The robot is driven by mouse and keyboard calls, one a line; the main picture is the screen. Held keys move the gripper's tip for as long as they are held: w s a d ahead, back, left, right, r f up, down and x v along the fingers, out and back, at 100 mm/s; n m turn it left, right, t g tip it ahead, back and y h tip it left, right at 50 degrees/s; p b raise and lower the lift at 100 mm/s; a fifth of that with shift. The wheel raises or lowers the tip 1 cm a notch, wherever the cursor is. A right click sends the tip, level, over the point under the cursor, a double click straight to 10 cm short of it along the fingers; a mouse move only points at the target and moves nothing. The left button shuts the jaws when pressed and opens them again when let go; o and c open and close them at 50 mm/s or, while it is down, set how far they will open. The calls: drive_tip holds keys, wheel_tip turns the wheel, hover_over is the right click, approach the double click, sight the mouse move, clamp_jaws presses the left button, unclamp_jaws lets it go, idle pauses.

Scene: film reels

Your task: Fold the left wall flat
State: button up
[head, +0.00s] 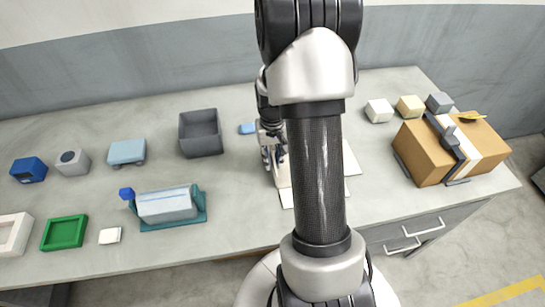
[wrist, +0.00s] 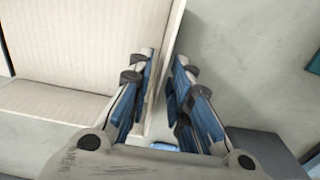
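A cream cardboard piece with flaps lies on the table in the head view, mostly hidden behind my arm; a flat flap (head: 353,163) shows to the right of the arm. In the wrist view its ribbed panel (wrist: 70,45) fills the upper left. A pale wall (wrist: 173,25) borders that panel on the right, seen nearly edge-on. My gripper (wrist: 164,75) is open, its two fingers on either side of this wall, with a gap visible between the pads. I cannot tell whether a finger touches the wall. In the head view my gripper (head: 273,150) is at the piece's left side.
A grey bin (head: 201,133) and a small blue block (head: 248,129) stand left of my gripper. A teal-based holder (head: 172,206) is at the front left. A strapped brown box (head: 430,151) is at the right. Bare table lies between the holder and my gripper.

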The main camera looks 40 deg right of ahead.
sight(254, 173)
clamp_jaws()
drive_tip(key=shift+w+a, duration=0.1)
drive_tip(key=shift+a, duration=0.05)
drive_tip(key=shift+w+a+f+g+h+b, duration=0.2)
drive_tip(key=shift+a+g+h+b, duration=0.15)
drive_tip(key=shift+h+b, duration=0.2)
drive_tip(key=shift+w+a+f+g+h+b, duration=0.1)
drive_tip(key=shift+w+a+g+h+b, duration=0.25)
drive_tip(key=shift+h, duration=0.3)
drive_tip(key=h+b, duration=0.1)
drive_tip(key=a+g+h+b, duration=0.1)
drive_tip(key=w+f+g+h+b, duration=0.1)
drive_tip(key=h, duration=0.1)
drive_tip(key=shift+a, duration=0.35)
drive_tip(key=h, duration=0.1)
drive_tip(key=g+h, duration=0.1)
drive_tip(key=a+f+g, duration=0.1)
drive_tip(key=shift+w+h+b, duration=0.25)
drive_tip(key=shift+h+b, duration=0.1)
drive_tip(key=shift+h, duration=0.05)
drive_tip(key=shift+w+a+f+g+h, duration=0.1)
drive_tip(key=shift+a+f+g+h, duration=0.1)
drive_tip(key=shift+f+g+h, duration=0.35)
drive_tip(key=shift+w+a+f+g+h, duration=0.15)
drive_tip(key=shift+g+h, duration=0.2)
drive_tip(key=shift+h, duration=0.5)
drive_tip(key=shift+s, duration=0.1)
drive_tip(key=shift+c, duration=1.3)
unclamp_jaws()
